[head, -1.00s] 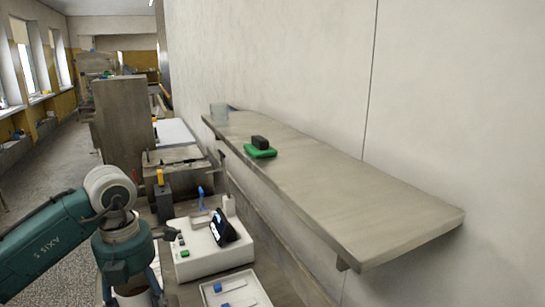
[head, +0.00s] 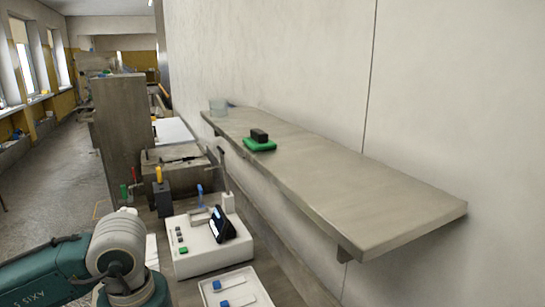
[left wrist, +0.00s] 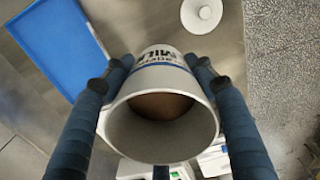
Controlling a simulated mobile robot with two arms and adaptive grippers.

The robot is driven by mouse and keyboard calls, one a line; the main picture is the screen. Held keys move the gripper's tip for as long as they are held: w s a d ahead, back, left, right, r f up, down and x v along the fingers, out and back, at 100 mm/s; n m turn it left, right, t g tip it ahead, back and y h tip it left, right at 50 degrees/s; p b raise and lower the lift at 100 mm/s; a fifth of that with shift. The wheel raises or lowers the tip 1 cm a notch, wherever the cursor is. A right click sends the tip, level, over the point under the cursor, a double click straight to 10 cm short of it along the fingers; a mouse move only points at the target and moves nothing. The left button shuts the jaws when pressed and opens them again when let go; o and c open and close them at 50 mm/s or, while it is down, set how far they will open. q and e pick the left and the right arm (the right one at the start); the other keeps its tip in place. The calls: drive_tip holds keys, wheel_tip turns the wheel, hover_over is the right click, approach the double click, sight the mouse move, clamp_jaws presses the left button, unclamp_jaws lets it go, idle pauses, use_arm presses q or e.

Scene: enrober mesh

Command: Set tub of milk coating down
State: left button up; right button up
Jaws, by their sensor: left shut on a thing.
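The tub's open mouth faces the camera. I cannot tell whether its base touches the steel bench (left wrist: 135,22) below. In the head view my left arm comes in at the bottom left; its gripper and the tub are out of sight there. My right gripper is in neither view.
A blue tray (left wrist: 58,42) and a round white lid (left wrist: 201,12) lie near the tub. A white control box (head: 197,252) and a white tray with blue items (head: 222,301) stand on the bench. A shelf (head: 350,190) above holds a green pad with a black block (head: 260,136).

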use_arm(q)
drive_tip(key=s+m, duration=0.1)
drive_tip(key=m, duration=0.1)
drive_tip(key=s+f+m, duration=0.1)
drive_tip(key=m, duration=0.1)
drive_tip(key=s+d+m, duration=0.1)
drive_tip(key=m, duration=0.2)
drive_tip(key=shift+s+d+f, duration=0.1)
drive_tip(key=shift+s+f, duration=0.05)
drive_tip(key=shift+s, duration=0.15)
idle(0.3)
